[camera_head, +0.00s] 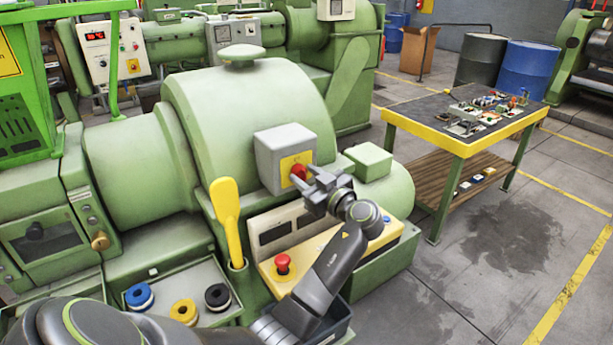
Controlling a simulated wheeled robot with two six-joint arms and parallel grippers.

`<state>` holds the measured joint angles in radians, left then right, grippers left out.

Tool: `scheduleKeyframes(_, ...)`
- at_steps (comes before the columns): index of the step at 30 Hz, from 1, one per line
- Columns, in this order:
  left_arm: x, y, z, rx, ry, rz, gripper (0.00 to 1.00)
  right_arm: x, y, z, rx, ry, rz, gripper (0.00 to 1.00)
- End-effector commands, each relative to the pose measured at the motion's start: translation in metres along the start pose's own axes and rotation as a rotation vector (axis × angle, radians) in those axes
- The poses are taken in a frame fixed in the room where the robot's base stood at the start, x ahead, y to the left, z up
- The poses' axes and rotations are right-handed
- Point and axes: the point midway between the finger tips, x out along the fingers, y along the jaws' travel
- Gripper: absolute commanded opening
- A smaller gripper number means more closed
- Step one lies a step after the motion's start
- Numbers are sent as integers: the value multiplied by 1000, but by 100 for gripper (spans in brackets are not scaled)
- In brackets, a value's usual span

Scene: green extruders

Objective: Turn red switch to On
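The red switch (298,171) is a small red knob on the yellow plate of a grey box (275,147), mounted on the front of the green extruder. My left gripper (303,178) is at the switch, its two fingertips on either side of the knob. The fingers partly cover the knob, and I cannot tell whether they press on it or stand slightly open around it. The switch's marking is too small to read. My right gripper is not in view.
A yellow lever (227,215) stands left of my arm. Below is a yellow panel with a red mushroom button (283,263). A tray holds blue, yellow and black rings (183,311).

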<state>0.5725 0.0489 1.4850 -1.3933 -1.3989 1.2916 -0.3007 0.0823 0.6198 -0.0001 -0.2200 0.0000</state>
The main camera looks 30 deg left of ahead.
Motion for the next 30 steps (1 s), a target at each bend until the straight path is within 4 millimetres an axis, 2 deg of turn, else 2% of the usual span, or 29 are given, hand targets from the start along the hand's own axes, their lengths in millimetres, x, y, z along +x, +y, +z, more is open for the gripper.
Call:
scheduleKeyframes(1, 0, 0, 0, 0, 0, 0, 30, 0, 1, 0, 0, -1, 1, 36)
scheduleKeyframes(6, 0, 0, 0, 0, 0, 0, 8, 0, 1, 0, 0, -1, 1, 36)
scheduleKeyframes(7, 0, 0, 0, 0, 0, 0, 7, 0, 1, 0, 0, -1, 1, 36)
scheduleKeyframes(19, 0, 0, 1, 87, 6, 1, 6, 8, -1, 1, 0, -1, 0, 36)
scheduleKeyframes(30, 0, 0, 2, 392, 22, 4, 6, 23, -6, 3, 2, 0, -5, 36)
